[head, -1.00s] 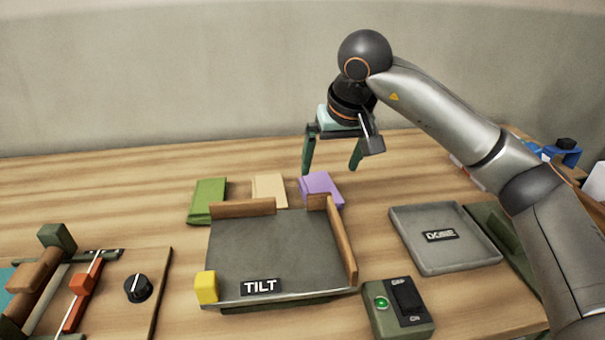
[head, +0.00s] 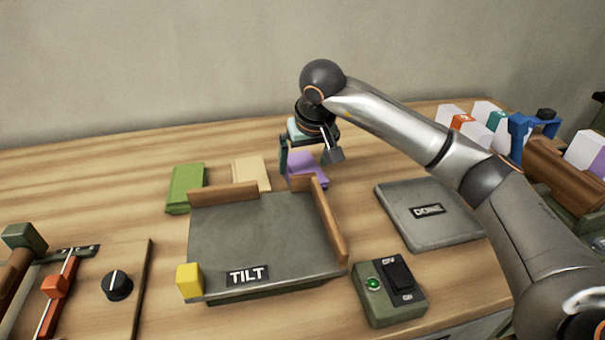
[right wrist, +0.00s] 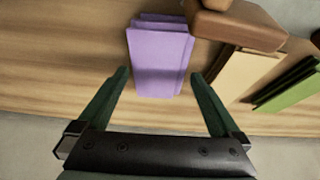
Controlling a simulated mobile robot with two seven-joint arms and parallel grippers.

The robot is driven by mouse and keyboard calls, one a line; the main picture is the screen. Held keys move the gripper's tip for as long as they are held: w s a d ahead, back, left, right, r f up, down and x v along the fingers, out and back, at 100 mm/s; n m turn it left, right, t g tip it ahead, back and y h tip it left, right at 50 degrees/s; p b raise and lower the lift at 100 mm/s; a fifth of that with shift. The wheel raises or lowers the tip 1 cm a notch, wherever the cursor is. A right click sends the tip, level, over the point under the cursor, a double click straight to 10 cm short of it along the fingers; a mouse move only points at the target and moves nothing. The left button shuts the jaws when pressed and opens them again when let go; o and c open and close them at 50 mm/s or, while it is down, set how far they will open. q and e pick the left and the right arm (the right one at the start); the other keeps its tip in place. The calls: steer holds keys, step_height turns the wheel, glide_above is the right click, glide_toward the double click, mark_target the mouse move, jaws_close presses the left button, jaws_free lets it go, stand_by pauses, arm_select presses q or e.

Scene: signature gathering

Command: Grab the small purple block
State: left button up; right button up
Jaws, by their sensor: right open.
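The small purple block (head: 306,171) lies on the wooden table just behind the right back corner of the tilt tray. In the right wrist view the purple block (right wrist: 160,58) lies beyond the fingertips and between their lines, with a stepped top end. My right gripper (head: 305,166) is above and around the block's place in the head view, fingers pointing down. In the right wrist view my right gripper (right wrist: 160,78) is open and empty, its two green fingers apart on either side of the block's near end. My left gripper is not in view.
The grey TILT tray (head: 262,232) has wooden rims (head: 333,228) close to the block. A green block (head: 186,187) and a beige block (head: 252,173) lie to the left. A DONE pad (head: 430,228) and a switch box (head: 388,290) are at right.

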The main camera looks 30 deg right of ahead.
steer(key=shift+x, duration=1)
steer(key=c, duration=1.4)
